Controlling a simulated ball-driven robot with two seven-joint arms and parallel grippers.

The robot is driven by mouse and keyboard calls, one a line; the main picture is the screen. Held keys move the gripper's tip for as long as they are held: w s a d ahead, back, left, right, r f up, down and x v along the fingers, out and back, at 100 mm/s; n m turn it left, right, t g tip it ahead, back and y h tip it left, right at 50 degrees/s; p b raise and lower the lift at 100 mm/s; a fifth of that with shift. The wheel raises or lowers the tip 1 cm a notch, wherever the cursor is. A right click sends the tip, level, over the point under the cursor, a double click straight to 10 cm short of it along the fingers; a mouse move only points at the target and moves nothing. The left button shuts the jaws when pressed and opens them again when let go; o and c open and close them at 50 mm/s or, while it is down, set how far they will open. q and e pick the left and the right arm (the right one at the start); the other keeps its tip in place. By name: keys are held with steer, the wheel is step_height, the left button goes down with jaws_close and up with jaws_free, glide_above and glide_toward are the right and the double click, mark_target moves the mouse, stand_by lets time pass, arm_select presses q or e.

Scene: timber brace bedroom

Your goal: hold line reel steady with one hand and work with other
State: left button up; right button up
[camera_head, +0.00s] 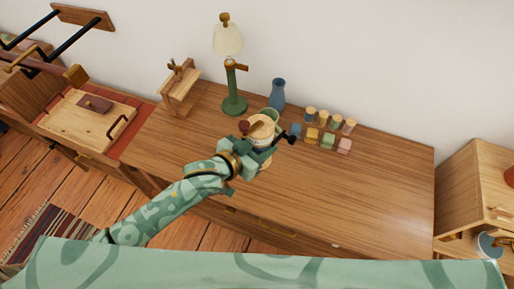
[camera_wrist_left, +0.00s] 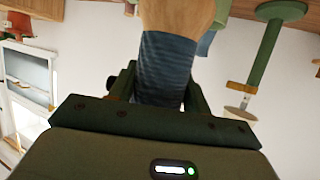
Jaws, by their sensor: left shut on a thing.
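The line reel (camera_head: 261,129) shows in the head view as a pale round wooden end above the desk, with a dark reddish knob at its left. In the left wrist view the reel (camera_wrist_left: 165,68) shows a blue-grey ribbed winding below a wooden end. My left gripper (camera_head: 265,146) reaches in from the left and is shut on the reel, its fingers on either side of the winding. The gripper hides part of the reel, so I cannot tell whether it touches the desk. My right gripper is not in view.
The wooden desk (camera_head: 350,195) is clear at the right and front. Behind the reel stand a green lamp (camera_head: 234,104), a blue vase (camera_head: 277,94) and a green cup (camera_head: 270,113). Several small spools and coloured blocks (camera_head: 328,140) stand right. A wooden stand (camera_head: 180,88) is at left.

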arm_select(q)
steer(key=shift+w+d, duration=0.25)
steer(key=shift+w, duration=0.5)
steer(key=shift+w+d, duration=0.2)
steer(key=shift+w, duration=0.5)
steer(key=shift+w+d, duration=0.25)
steer(key=shift+w, duration=0.5)
steer(key=shift+f+b, duration=4.1)
steer(key=shift+f, duration=2.4)
steer(key=shift+s+f, duration=0.1)
steer(key=shift+f, duration=0.05)
